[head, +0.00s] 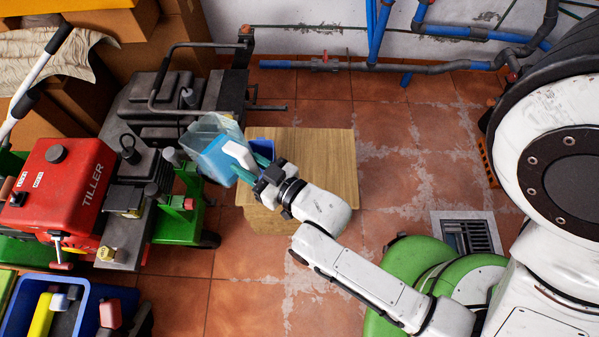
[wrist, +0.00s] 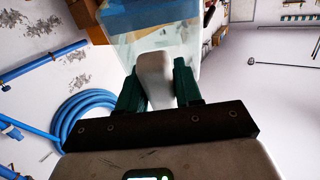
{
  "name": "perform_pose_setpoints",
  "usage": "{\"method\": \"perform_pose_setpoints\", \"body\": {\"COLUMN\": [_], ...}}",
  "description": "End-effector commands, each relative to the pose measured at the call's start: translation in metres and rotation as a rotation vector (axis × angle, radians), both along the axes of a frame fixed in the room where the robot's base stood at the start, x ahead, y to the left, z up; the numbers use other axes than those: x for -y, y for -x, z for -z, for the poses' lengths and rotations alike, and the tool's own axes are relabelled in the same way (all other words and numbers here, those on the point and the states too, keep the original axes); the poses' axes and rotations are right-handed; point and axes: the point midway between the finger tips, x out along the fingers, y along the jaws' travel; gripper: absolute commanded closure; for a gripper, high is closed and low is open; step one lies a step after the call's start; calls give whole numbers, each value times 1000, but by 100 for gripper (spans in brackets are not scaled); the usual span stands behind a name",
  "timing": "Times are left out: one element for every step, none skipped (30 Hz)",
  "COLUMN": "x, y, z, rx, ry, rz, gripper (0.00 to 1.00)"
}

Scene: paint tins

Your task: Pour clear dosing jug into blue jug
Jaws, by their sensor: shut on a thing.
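The clear dosing jug (head: 207,130) is see-through with blue liquid in it and a white handle. My gripper (head: 254,168) has green fingers shut on that handle, one on each side. The jug is held up in the air over the left edge of the wooden stand and looks tilted. In the wrist view, the clear jug (wrist: 165,42) fills the top middle, and my gripper (wrist: 157,85) grips the handle. The blue jug (head: 262,146) is on the wooden stand, just right of the clear jug. Most of it is hidden behind the clear jug and my gripper.
The wooden stand (head: 315,155) has bare room on its right. A red and green tiller (head: 70,185) stands close on the left. A blue crate (head: 15,325) with tools is at lower left. Blue pipes (head: 375,35) run along the back wall.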

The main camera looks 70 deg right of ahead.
Motion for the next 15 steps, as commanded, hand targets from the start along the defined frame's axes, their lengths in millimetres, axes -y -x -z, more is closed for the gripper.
{"method": "perform_pose_setpoints", "body": {"x": [5,9,12,15,18,22,25,27,31,33,36,39,41,43,45], "y": [7,11,17,21,25,31,36,40,46,50,55,61,65,69,74], "z": [17,20,25,27,31,35,38,40,45,47,50,53,55,57,59], "rx": [24,37,53,67,79,95,107,121,137,150,161,178,188,201,214], "ry": [7,11,16,21,25,32,36,42,48,54,61,68,73,80,87], "rz": [18,28,40,50,59,71,80,90,102,111,120,131,139,146,155], "gripper": [100,100,100,100,100,100,100,100,100,100,100,100,100,100,100]}}
